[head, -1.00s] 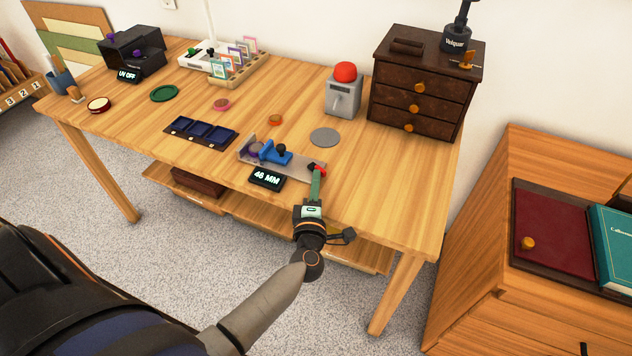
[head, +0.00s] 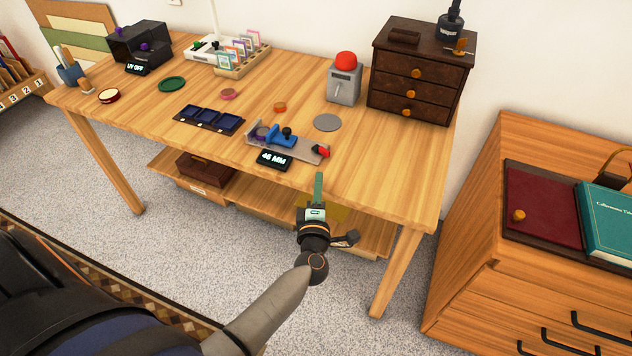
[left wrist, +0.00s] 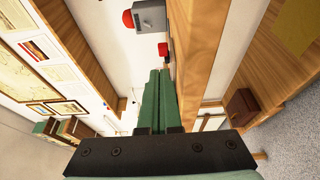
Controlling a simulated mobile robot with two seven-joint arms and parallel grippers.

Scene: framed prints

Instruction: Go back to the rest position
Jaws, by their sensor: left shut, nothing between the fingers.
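My left gripper (head: 319,188) is shut and empty, its green fingers together just off the front edge of the wooden table (head: 380,170). In the left wrist view its closed green fingers (left wrist: 158,85) point toward the table edge. The grey measuring device (head: 290,146) with a blue slider (head: 280,138) lies on the table beyond the fingertips, apart from them. Its red knob (head: 321,151) is at its right end, and the display (head: 273,160) in front reads 46 MM. My right gripper is not in view.
A grey box with a red button (head: 346,62) and a dark drawer chest (head: 420,80) stand at the back right. A wooden cabinet (head: 470,250) stands to the right. A shelf (head: 235,200) lies under the table. The carpet in front is free.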

